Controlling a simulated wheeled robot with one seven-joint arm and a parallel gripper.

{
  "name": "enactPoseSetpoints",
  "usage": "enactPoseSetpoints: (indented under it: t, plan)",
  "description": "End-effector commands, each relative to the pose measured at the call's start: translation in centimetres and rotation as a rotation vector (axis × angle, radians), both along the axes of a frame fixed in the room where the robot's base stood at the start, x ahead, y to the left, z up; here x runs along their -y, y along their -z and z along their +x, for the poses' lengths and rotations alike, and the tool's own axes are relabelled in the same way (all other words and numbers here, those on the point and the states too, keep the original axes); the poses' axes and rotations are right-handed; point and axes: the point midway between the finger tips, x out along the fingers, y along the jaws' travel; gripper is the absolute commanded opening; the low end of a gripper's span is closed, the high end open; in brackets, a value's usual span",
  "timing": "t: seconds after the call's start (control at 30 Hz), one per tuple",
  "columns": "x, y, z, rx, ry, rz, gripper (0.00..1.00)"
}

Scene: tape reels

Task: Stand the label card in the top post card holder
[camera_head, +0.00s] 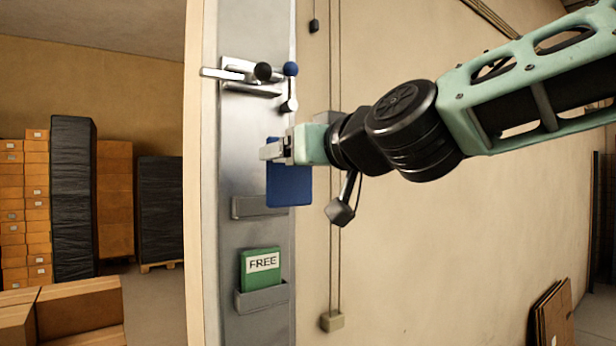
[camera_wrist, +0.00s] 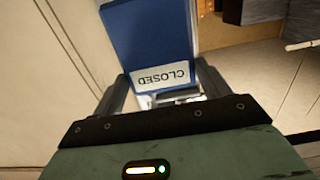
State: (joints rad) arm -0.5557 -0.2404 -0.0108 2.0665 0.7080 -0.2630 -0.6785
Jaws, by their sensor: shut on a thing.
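The label card (camera_head: 289,188) is a plain blue plate on the side seen in the head view. In the wrist view the blue card (camera_wrist: 147,38) carries a white label reading CLOSED, which appears upside down. My gripper (camera_head: 275,150) is shut on the card's top edge, and the card hangs upright below it. The upper card holder (camera_head: 248,208), a shallow grey pocket on the metal post (camera_head: 232,150), is partly hidden behind the card. The card's lower edge shows in front of the holder, not inside it. Their gap in depth is unclear.
A lower holder (camera_head: 262,301) on the post holds a green card (camera_head: 261,270) reading FREE. Above my gripper are a metal lever handle (camera_head: 228,74) and a blue-knobbed lever (camera_head: 290,70). A cable with a box (camera_head: 332,321) runs down the wall at right.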

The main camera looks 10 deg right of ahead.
Motion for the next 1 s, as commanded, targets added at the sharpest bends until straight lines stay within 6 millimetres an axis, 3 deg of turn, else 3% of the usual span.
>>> enactPoseSetpoints:
  t: [0.03,0.2,1.0]
  plan:
    - [-0.1,-1.1,-0.1,0.002,-0.006,0.0,0.54]
    - [-0.4,-2.1,-0.2,0.005,-0.02,-0.003,0.54]
    - [-2.2,-1.9,3.9,0.005,-0.022,-0.003,0.54]
